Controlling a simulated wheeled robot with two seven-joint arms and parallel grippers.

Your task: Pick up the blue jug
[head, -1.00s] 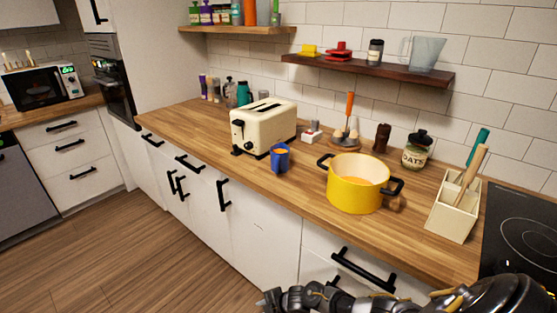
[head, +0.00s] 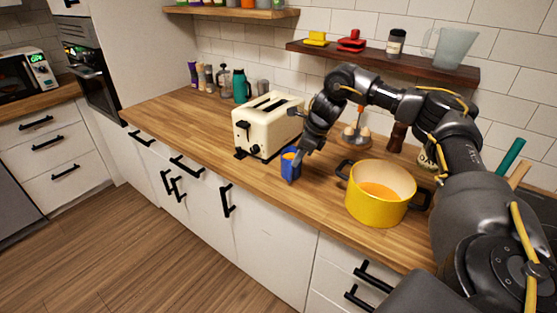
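The blue jug (head: 290,168) is small, upright and has something orange inside. It stands on the wooden counter in front of the toaster. My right arm reaches in from the right over the yellow pot, and my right gripper (head: 302,153) points down at the jug's right rim. The fingers overlap the jug's upper right side in the picture. I cannot tell whether they touch it or how far apart they are. My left gripper is not in view.
A cream toaster (head: 262,128) stands just behind the jug. A yellow pot (head: 376,207) with black handles stands to the right. A dark shelf (head: 380,60) holds a clear pitcher (head: 452,48). The counter (head: 180,122) left of the toaster is mostly clear.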

